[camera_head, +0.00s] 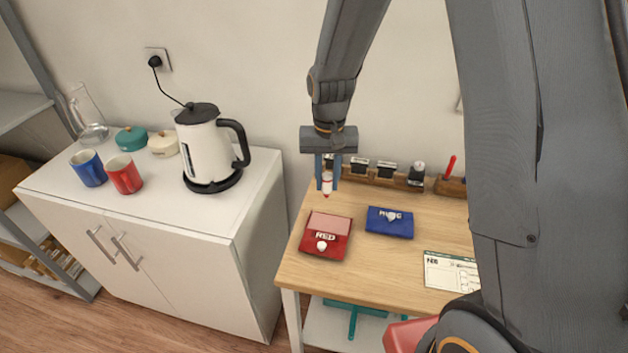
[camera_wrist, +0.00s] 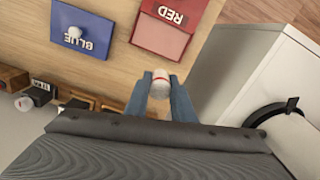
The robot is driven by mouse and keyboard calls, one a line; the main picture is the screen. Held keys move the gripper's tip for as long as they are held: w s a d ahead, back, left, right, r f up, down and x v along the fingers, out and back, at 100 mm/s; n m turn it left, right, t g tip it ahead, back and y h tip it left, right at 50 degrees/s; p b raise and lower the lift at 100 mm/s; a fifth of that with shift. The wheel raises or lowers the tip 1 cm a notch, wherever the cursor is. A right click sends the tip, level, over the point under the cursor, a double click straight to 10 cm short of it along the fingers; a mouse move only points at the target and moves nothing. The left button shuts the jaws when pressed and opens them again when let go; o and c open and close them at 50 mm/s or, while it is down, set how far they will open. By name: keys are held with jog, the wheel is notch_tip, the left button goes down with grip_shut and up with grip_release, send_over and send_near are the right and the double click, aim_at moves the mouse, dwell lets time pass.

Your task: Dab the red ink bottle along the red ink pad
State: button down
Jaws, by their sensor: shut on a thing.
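My gripper (camera_head: 327,174) is shut on the red ink bottle (camera_head: 327,184), a small white bottle with a red band and red tip pointing down. It is held above the table, behind the red ink pad. In the wrist view the bottle (camera_wrist: 160,80) shows between the two blue fingers. The red ink pad (camera_head: 326,239) lies on the table's left part, with a pale pink surface at its back and a red part marked RED with a white knob at its front. It also shows in the wrist view (camera_wrist: 157,38), apart from the bottle.
A blue pad (camera_head: 390,223) marked BLUE lies right of the red one. A wooden rack (camera_head: 385,177) with stamps stands along the wall. A printed card (camera_head: 450,272) lies at the front right. A white cabinet (camera_head: 240,190) with a kettle (camera_head: 207,148) and mugs stands left, past a gap.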

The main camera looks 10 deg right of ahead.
aim_at(317, 220)
jog(key=shift+n, duration=0.5)
jog(key=shift+s+a+f+b, duration=0.3)
jog(key=shift+s+a+f, duration=0.5)
jog(key=shift+s, duration=0.15)
jog(key=shift+s+a+f+b, duration=0.25)
jog(key=shift+s+a+f, duration=0.55)
jog(key=shift+s, duration=0.15)
jog(key=shift+s+f, duration=0.1)
jog(key=shift+f, duration=0.45)
dwell(1.5)
jog(key=shift+r+p, duration=1.4)
jog(key=shift+r, duration=0.2)
